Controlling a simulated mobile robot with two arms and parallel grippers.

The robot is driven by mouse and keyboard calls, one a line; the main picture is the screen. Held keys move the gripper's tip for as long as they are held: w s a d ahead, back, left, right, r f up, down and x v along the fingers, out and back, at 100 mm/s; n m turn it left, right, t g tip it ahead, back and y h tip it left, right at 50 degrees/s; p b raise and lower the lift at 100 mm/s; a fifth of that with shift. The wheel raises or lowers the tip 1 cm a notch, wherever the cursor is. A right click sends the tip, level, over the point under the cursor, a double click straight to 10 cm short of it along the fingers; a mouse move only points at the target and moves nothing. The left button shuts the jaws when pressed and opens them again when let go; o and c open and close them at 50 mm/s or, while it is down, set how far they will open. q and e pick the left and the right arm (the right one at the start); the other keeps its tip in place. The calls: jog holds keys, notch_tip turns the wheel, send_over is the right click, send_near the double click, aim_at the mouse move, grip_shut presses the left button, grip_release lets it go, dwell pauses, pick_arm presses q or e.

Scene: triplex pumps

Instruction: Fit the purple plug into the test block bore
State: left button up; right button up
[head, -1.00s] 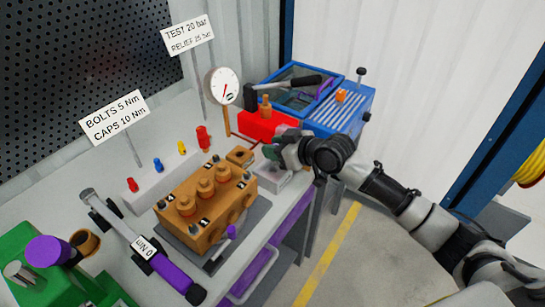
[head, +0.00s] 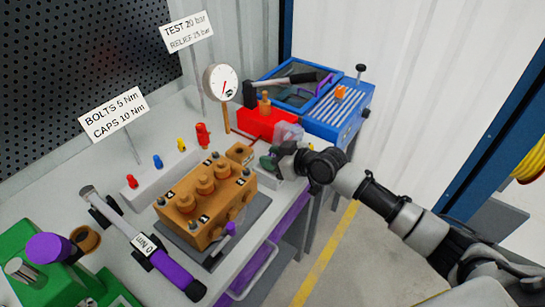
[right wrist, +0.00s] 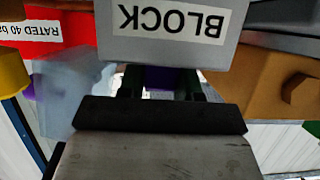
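The grey test block (right wrist: 175,30), with the word BLOCK upside down on its face, fills the top middle of the right wrist view. In the head view it is mostly behind my right gripper (head: 268,162), beside the orange pump. In the wrist view the green fingers of my right gripper (right wrist: 160,85) are closed around a dark purple piece, the purple plug (right wrist: 160,77), right at the block's lower edge. The bore is hidden, so I cannot tell whether the plug is in it. My left gripper is out of view.
The orange pump (head: 208,203) stands close on the left of the block. Behind are a red hand pump (head: 265,122), a translucent container (head: 289,133) and a blue case (head: 345,105). A torque wrench (head: 140,242) lies at the front left.

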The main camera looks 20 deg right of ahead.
jog(key=shift+d+r, duration=0.15)
jog(key=shift+r, duration=0.05)
jog(key=shift+o, duration=0.4)
jog(key=v, duration=1.1)
jog(key=shift+b, duration=0.45)
jog(key=shift+s+d+r, duration=0.15)
jog(key=shift+s+r, duration=0.1)
jog(key=shift+s, duration=0.1)
